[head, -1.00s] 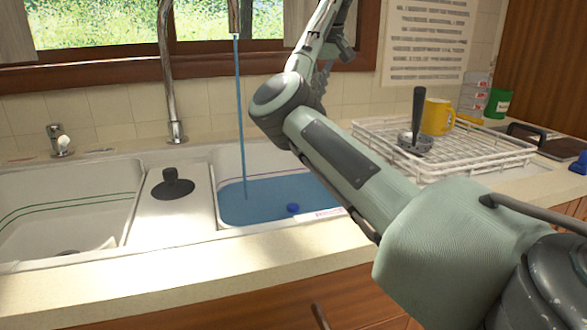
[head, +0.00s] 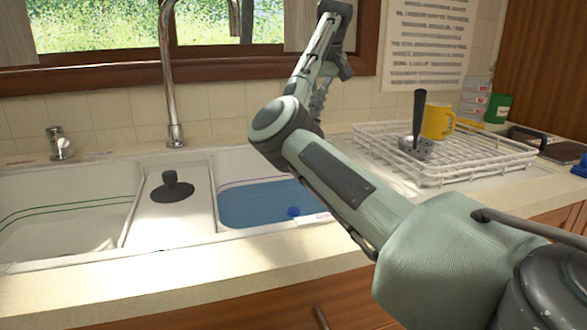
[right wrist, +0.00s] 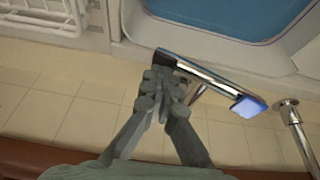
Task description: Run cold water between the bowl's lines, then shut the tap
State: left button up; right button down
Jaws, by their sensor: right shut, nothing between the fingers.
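The right bowl (head: 226,164) of the sink holds blue water (head: 255,204). A faint purplish line shows on its wall above the water; no lower line can be made out. The chrome tap (head: 171,90) stands behind the sink, and no stream falls from its spout (head: 234,15). In the right wrist view, a chrome lever with a blue end (right wrist: 248,107) lies just beyond my right gripper (right wrist: 165,88). That gripper is shut and empty, its tips close to the lever; whether they touch is unclear. In the head view it (head: 319,98) is partly hidden behind my arm.
The left bowl (head: 60,205) has green lines and looks empty. A dark plug (head: 172,186) sits on the divider. A small blue thing (head: 293,211) shows in the water.

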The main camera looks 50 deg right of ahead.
jog(key=shift+s+f, duration=0.1)
jog(key=d+p, duration=0.1)
jog(key=s+d+p, duration=0.1)
jog(key=shift+s+d, duration=0.15)
jog(key=shift+d, duration=0.25)
dwell(0.4)
notch_tip(320, 180, up, 7)
jog(key=p, duration=0.1)
dwell(0.6)
jog(key=shift+a, duration=0.1)
dwell(0.4)
